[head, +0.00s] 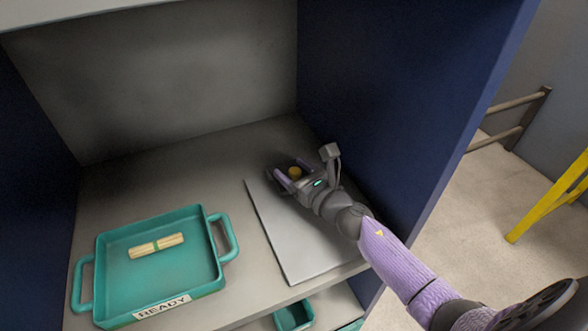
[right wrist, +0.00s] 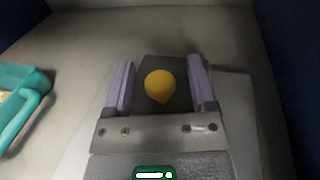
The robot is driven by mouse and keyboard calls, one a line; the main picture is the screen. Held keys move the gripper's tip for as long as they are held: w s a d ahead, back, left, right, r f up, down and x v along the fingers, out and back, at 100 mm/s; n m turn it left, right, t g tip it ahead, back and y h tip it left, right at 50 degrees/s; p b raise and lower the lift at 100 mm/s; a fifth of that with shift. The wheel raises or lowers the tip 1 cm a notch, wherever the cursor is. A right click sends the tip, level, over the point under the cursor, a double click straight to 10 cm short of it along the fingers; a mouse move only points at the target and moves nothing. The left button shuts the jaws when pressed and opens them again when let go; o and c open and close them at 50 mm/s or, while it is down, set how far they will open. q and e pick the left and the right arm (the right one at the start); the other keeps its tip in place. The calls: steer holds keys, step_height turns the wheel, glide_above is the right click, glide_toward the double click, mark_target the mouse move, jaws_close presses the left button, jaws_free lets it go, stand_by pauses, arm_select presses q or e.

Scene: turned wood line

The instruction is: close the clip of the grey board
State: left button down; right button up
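The grey board (head: 290,232) lies flat on the shelf, right of its middle. At its far end is a dark clip (right wrist: 178,68) with a round yellow knob (head: 295,172). The knob also shows in the right wrist view (right wrist: 160,86). My right gripper (head: 288,170) is over the far end of the board. It is open, with one purple finger on each side of the knob and a visible gap on both sides. Whether the clip is raised or pressed down I cannot tell. My left gripper is not in view.
Blue side walls (head: 385,100) and a grey back panel (head: 170,80) enclose the shelf. A teal bin (head: 294,316) sits below.

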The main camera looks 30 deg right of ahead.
steer(key=v, duration=1)
stand_by(0.3)
